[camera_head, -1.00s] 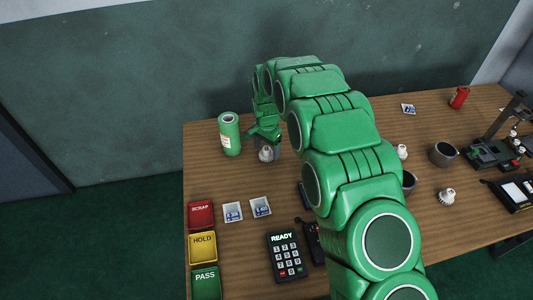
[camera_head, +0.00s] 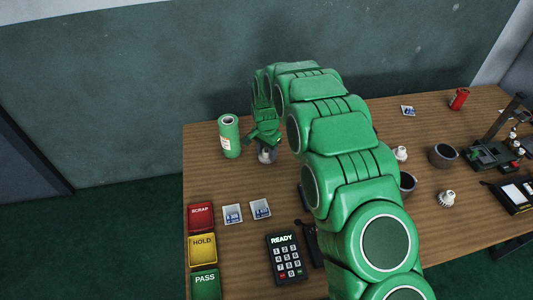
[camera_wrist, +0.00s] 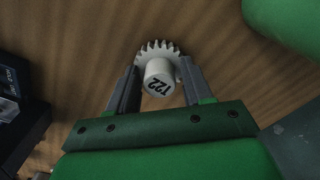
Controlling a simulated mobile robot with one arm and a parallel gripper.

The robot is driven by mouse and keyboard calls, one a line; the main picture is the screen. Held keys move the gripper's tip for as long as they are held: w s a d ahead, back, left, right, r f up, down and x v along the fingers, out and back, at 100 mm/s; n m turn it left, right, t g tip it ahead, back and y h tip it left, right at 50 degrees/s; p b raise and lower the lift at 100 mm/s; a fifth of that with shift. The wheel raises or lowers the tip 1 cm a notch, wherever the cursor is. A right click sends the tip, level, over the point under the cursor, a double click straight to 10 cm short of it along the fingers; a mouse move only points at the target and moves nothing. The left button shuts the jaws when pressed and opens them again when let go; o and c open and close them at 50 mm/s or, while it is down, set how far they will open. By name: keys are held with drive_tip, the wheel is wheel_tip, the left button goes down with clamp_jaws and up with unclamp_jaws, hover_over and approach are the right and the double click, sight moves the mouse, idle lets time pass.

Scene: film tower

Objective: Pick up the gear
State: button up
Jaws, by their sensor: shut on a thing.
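The gear is white with a toothed rim and a round hub marked with dark characters, perhaps "T22". In the wrist view the gear (camera_wrist: 158,72) sits between the two grey fingers of my gripper (camera_wrist: 159,80), which are shut on it. In the head view the gear (camera_head: 265,157) is at the table's back left, just under my gripper (camera_head: 265,146). It appears low at the table top; I cannot tell whether it touches the wood.
A green canister (camera_head: 229,137) stands just left of my gripper. Other white gears (camera_head: 446,198) and a dark cup (camera_head: 443,155) are on the right. Red, yellow and green bins (camera_head: 202,248) line the left edge, near a keypad (camera_head: 285,258) reading READY.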

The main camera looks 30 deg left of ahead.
sight(267, 150)
wheel_tip(267, 150, up, 3)
drive_tip(key=shift+r, duration=0.2)
drive_tip(key=shift+s+d+r, duration=0.2)
drive_tip(key=shift+r, duration=0.1)
drive_tip(key=s+d+r, duration=0.9)
drive_tip(key=s, duration=0.1)
drive_tip(key=w+d+r, duration=0.1)
drive_tip(key=w+d, duration=0.4)
drive_tip(key=w, duration=0.3)
drive_tip(key=w+d+r+n, duration=0.1)
drive_tip(key=w+d, duration=0.3)
drive_tip(key=w, duration=0.4)
drive_tip(key=w+d+r, duration=0.1)
drive_tip(key=w+d, duration=0.4)
drive_tip(key=w, duration=0.3)
drive_tip(key=shift+w+a+f, duration=0.9)
drive_tip(key=shift+w+f, duration=0.65)
drive_tip(key=shift+w, duration=0.55)
drive_tip(key=shift+w+a+f, duration=0.95)
drive_tip(key=shift+w+f, duration=0.55)
drive_tip(key=shift+w, duration=0.55)
drive_tip(key=shift+w+a+f, duration=0.9)
drive_tip(key=shift+w+f, duration=0.65)
drive_tip(key=shift+w, duration=0.55)
drive_tip(key=shift+w+f, duration=0.15)
